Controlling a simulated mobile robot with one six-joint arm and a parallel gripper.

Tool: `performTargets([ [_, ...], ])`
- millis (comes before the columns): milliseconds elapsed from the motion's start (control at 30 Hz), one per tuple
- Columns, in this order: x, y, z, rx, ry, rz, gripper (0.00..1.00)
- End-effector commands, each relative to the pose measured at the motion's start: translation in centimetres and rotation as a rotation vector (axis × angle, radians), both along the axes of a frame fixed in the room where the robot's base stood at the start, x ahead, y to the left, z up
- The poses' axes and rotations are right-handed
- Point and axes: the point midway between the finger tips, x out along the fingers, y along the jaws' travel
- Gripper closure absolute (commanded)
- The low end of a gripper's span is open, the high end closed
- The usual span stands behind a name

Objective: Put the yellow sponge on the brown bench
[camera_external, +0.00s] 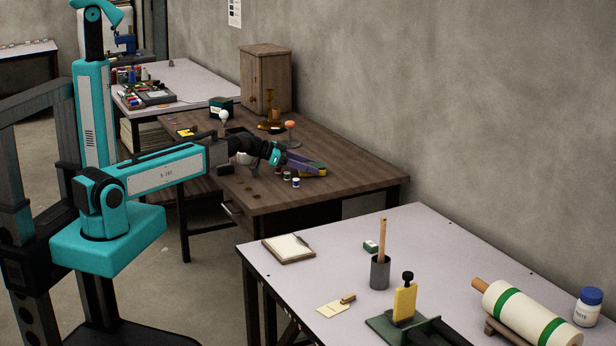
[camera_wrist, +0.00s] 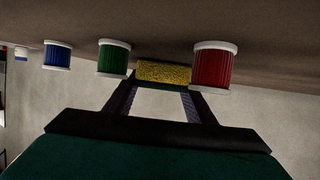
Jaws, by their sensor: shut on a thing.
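My gripper (camera_external: 312,168) is low over the right part of the brown bench (camera_external: 350,160). In the wrist view, the yellow sponge (camera_wrist: 164,72), with a green layer along one side, sits between the tips of my two fingers. My gripper is shut on it. The wrist view looks upside down, with the bench top (camera_wrist: 270,25) along its upper edge. The sponge is at or very close to the bench surface; I cannot tell whether it touches. In the outside view the sponge is mostly lost against my fingers.
Thread spools stand by the gripper: red (camera_wrist: 214,66), green (camera_wrist: 113,58) and blue (camera_wrist: 57,55). A wooden cabinet (camera_external: 266,78) and small items stand at the bench's back. Bare wood lies to the right. A pale table (camera_external: 330,240) with tools is in front.

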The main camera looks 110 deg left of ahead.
Motion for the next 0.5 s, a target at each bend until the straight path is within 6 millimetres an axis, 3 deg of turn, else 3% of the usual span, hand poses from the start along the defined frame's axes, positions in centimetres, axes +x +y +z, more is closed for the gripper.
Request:
performTargets([
  [167, 0.00, 0.00, -0.25, 0.000, 0.000, 0.000, 0.74],
  [200, -0.01, 0.00, -0.20, 0.000, 0.000, 0.000, 0.47],
  [300, 0.00, 0.00, -0.18, 0.000, 0.000, 0.000, 0.30],
  [500, 0.00, 0.00, -0.18, 0.000, 0.000, 0.000, 0.29],
])
